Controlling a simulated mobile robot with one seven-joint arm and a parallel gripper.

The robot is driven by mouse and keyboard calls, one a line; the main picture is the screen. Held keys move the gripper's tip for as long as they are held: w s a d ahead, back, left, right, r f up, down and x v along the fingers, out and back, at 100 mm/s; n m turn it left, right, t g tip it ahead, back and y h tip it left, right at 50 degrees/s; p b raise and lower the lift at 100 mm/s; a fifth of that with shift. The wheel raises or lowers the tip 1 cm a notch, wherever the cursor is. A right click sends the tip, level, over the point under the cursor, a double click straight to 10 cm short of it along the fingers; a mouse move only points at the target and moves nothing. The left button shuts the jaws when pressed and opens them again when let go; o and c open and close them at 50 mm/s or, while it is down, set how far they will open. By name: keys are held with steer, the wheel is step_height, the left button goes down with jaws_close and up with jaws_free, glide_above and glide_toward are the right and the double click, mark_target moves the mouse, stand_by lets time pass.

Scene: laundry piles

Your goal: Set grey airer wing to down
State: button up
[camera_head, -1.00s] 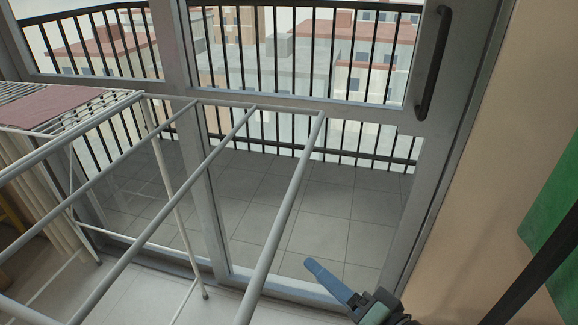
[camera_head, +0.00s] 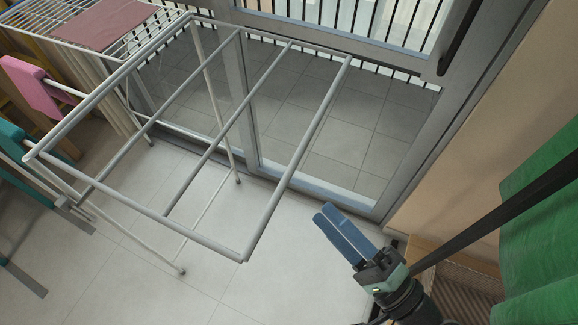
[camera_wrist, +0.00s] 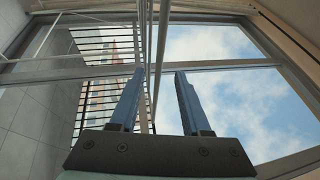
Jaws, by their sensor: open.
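The grey airer wing (camera_head: 317,122), a frame of grey rails with crossbars, sticks out roughly level from the white airer (camera_head: 181,38) in the head view. It is raised above the floor. My gripper (camera_head: 340,232) is to the right of the wing's near right corner, apart from it in the head view, with its blue fingers pointing up and left. In the wrist view my gripper (camera_wrist: 158,75) is open and empty. Grey rails (camera_wrist: 163,45) show beyond and between its fingers; their distance is unclear.
A reddish cloth (camera_head: 105,22) lies on the airer's rack. A glass balcony door (camera_head: 330,130) is behind the wing. A green cloth (camera_head: 540,240) hangs at the right. Pale floor tiles (camera_head: 250,292) are clear in front.

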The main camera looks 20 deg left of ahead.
mark_target(288, 174)
steer(key=p+x, duration=0.1)
steer(key=x, duration=0.9)
steer(key=shift+w+a, duration=0.1)
steer(key=shift+a, duration=0.05)
jaws_close()
stand_by(1.0)
